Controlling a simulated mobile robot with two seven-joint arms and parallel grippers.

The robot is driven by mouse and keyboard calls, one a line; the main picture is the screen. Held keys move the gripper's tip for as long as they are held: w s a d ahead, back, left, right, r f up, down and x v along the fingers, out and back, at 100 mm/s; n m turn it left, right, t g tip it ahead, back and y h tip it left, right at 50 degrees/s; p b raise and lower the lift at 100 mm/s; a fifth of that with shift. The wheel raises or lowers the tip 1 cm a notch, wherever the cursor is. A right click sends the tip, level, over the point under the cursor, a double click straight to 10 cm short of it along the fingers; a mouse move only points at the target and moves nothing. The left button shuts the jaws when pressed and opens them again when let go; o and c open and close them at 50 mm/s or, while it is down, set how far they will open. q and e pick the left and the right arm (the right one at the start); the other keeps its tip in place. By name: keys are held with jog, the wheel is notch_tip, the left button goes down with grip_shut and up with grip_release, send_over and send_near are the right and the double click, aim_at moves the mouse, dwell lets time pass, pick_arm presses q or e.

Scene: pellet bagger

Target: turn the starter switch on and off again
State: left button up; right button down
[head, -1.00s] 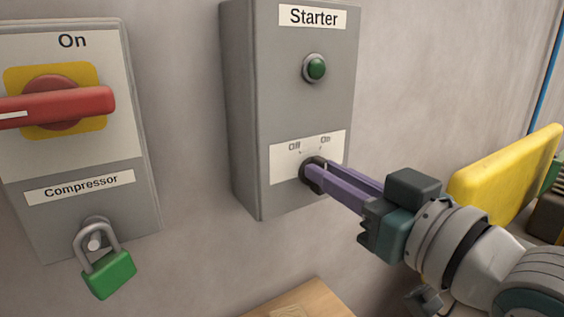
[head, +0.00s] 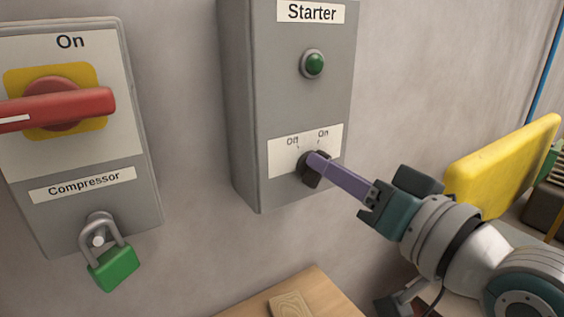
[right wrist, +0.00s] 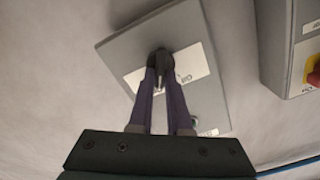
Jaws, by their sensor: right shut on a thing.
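The grey Starter box (head: 300,110) is on the wall, with a green round lamp (head: 313,64) and a white plate marked Off and On. The black starter switch knob (head: 317,178) sits below those marks. My right gripper (head: 314,160) reaches it from the right and is shut on the knob, its purple fingers partly hiding it. The right wrist view also shows the fingers (right wrist: 160,68) closed around the dark knob (right wrist: 161,55) at the box. Which mark the knob points to is hard to tell. My left gripper is not in view.
A grey Compressor box (head: 80,150) with a red handle (head: 60,108) at On stands to the left. A yellow panel (head: 505,165) is at the right, and a wooden surface (head: 300,290) is below.

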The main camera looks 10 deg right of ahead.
dwell(0.3)
jog(key=c, duration=0.9)
grip_release()
jog(key=shift+o, duration=0.2)
jog(key=shift+s, duration=0.1)
jog(key=b+v, duration=0.1)
jog(key=v, duration=0.8)
jog(key=shift+s+d, duration=0.15)
jog(key=shift+s, duration=0.15)
